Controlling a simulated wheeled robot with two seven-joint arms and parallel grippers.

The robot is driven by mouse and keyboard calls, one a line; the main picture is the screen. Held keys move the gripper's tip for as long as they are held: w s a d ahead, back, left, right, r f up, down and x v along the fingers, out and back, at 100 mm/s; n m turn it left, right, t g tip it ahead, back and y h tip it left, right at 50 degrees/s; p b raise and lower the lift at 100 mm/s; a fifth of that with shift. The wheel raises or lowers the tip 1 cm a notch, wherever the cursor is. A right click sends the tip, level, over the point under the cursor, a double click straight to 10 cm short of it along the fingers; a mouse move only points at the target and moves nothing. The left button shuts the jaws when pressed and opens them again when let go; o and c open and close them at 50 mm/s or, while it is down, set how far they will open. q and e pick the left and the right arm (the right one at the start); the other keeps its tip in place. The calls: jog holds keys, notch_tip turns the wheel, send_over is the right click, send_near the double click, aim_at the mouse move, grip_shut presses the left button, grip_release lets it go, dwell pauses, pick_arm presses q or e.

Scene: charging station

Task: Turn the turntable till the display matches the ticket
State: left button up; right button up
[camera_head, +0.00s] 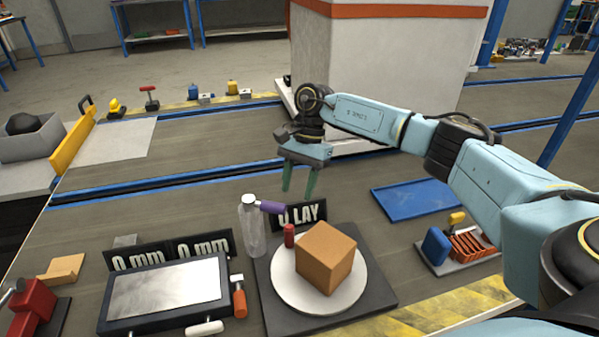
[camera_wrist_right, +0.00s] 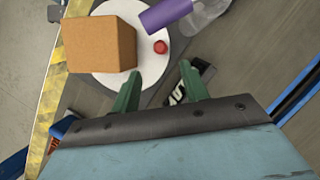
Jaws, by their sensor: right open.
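The turntable is a white round disc (camera_head: 284,284) on a dark square base (camera_head: 381,296). A brown box (camera_head: 326,256) and a small red peg (camera_head: 289,235) stand on the disc. A black display (camera_head: 311,213) behind it reads "0 LAY", partly covered. Two more black displays read "0 mm" (camera_head: 138,259) and "0 mm" (camera_head: 203,244). I cannot make out a ticket. My right gripper (camera_head: 298,192) is open and empty, above and behind the turntable, fingers pointing down. In the right wrist view its green fingers (camera_wrist_right: 158,90) are apart, with the red peg (camera_wrist_right: 161,47) beyond them. My left gripper is not seen.
A grey-topped panel (camera_head: 165,290) lies further left. A blue tray (camera_head: 414,200) and an orange rack (camera_head: 470,245) are to the right. The surface behind the turntable is mostly free.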

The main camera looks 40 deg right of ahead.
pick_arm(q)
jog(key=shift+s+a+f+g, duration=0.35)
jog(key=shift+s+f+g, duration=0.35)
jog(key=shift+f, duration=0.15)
pick_arm(e)
jog(key=shift+v, duration=0.85)
